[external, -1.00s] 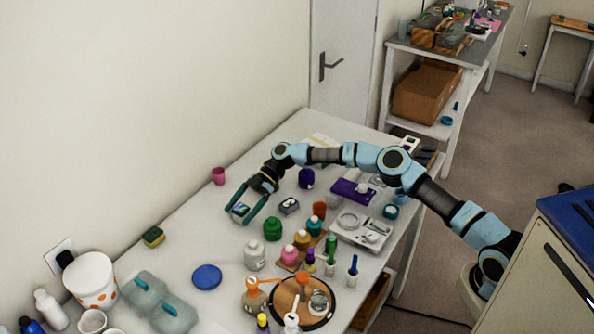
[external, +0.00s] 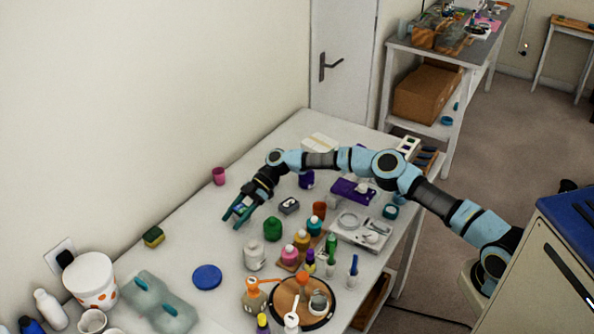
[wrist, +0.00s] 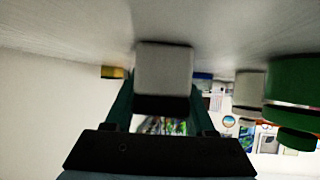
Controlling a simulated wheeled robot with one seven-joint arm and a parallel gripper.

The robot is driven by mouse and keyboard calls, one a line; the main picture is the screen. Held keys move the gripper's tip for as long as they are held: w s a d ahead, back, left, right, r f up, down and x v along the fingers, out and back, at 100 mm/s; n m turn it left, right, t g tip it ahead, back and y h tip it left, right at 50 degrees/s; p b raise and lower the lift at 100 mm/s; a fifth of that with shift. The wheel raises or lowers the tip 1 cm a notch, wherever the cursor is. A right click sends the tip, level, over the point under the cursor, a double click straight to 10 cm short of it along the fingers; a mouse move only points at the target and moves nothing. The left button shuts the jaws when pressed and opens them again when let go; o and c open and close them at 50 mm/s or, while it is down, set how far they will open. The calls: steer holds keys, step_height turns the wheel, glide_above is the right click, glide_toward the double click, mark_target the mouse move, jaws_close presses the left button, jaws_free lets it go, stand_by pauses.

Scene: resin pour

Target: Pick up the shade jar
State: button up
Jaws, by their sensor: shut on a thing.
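I take the shade jar to be the pale, squarish jar (wrist: 163,68) with a black lower band, which stands between my fingers in the wrist view. In the external view my gripper (external: 240,214) is low over the left part of the white table, its teal fingers closed in around a small thing that they mostly hide. In the wrist view my gripper (wrist: 162,108) has one finger against each side of the pale jar. I cannot tell whether the jar still touches the table.
A green jar (external: 272,229) and a small grey box (external: 289,205) stand close right of my gripper. A pink cup (external: 219,176) is behind, a sponge (external: 153,237) to the left. Bottles crowd the front right around a round wooden board (external: 290,310). The table's left middle is clear.

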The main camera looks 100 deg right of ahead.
jaws_close()
